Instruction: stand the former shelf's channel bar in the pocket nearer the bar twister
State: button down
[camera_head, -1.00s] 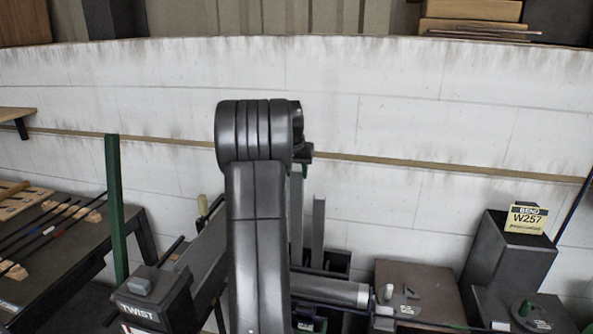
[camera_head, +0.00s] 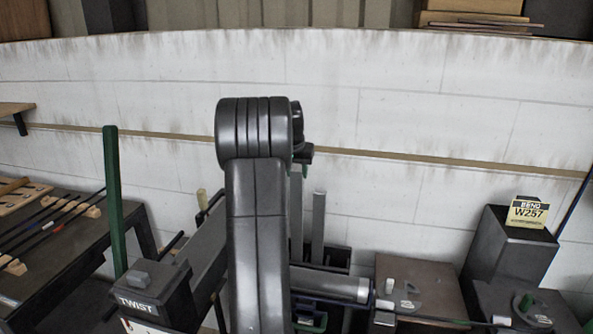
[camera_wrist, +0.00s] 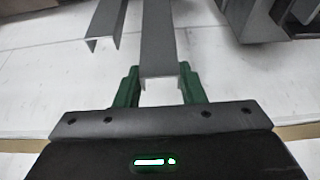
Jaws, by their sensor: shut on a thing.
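My gripper (camera_wrist: 157,88) has green fingers on both sides of the upper end of a grey channel bar (camera_wrist: 160,45) and is shut on it. In the head view my arm hides most of the gripper, and the held bar (camera_head: 296,220) shows as a thin upright strip beside the arm. A second grey channel bar (camera_head: 319,225) stands upright just to its right; it also shows in the wrist view (camera_wrist: 106,22). The bar twister (camera_head: 152,295), labelled TWIST, is at the lower left. The held bar's foot and the pockets are hidden.
A bender labelled BEND W257 (camera_head: 510,250) and a brown box (camera_head: 420,280) are at the right. A green post (camera_head: 114,200) and a bench (camera_head: 70,230) with rods are at the left. The white wall is close behind.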

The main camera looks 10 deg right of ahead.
aim_at(296, 186)
jog(key=shift+f+b, duration=1.9)
jog(key=shift+f, duration=1.45)
jog(key=shift+c, duration=1.9)
grip_release()
jog(key=shift+r+p, duration=3)
jog(key=shift+r, duration=0.55)
jog(key=shift+f, duration=0.2)
